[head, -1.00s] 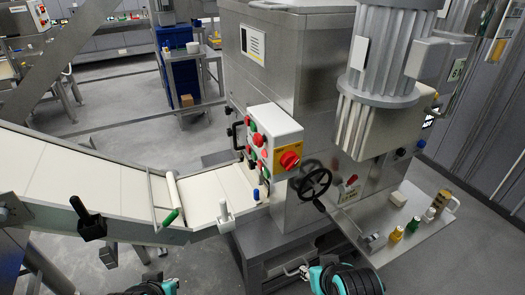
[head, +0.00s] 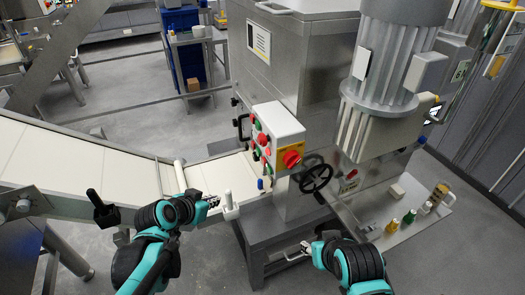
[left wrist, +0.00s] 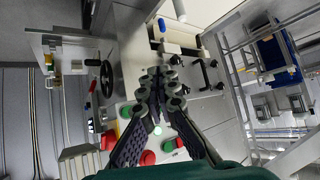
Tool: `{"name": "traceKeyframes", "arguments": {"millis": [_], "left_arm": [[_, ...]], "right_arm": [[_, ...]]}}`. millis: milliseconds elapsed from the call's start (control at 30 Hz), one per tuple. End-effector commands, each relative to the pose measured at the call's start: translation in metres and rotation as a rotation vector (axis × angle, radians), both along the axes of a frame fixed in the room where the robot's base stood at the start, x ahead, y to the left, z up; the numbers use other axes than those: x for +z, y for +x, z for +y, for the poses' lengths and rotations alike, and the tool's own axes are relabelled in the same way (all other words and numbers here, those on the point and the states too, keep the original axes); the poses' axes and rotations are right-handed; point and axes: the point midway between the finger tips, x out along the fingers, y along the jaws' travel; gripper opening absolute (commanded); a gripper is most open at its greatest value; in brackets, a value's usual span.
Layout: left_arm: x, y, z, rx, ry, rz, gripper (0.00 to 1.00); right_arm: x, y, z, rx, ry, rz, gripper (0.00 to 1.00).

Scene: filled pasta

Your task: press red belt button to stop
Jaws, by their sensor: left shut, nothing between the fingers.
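The control box (head: 278,122) on the steel machine carries several red and green buttons on its left face, one red button (head: 262,139) among them. A large red knob (head: 291,158) sits on its yellow front plate. I cannot tell which red button is the belt's. My left gripper (head: 213,201) is shut and empty, below and left of the box, over the belt's lower end. In the left wrist view its fingers (left wrist: 161,80) cover part of the panel, with a red button (left wrist: 147,157) near their base. My right gripper (head: 304,247) is low before the machine; its fingers are too small to judge.
The white conveyor belt (head: 75,160) runs in from the left. A white-topped post (head: 228,200) stands close to my left gripper. A black handwheel (head: 316,178) is right of the box. Small bottles (head: 409,217) stand on the right shelf.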

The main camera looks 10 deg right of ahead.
Motion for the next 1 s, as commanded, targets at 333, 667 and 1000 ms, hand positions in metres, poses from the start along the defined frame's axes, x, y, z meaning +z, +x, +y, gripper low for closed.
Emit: {"name": "traceKeyframes", "arguments": {"millis": [333, 667, 1000], "left_arm": [[0.018, 0.087, -0.035, -0.206, 0.012, -0.231, 0.00], [0.016, 0.095, -0.038, -0.225, 0.017, -0.263, 0.00], [0.016, 0.098, -0.049, -0.228, 0.018, -0.261, 0.00]], "right_arm": [[0.046, 0.000, 0.000, 0.000, 0.000, 0.000, 0.40], [0.047, 0.000, 0.000, 0.000, 0.000, 0.000, 0.40], [0.048, 0.000, 0.000, 0.000, 0.000, 0.000, 0.40]]}}
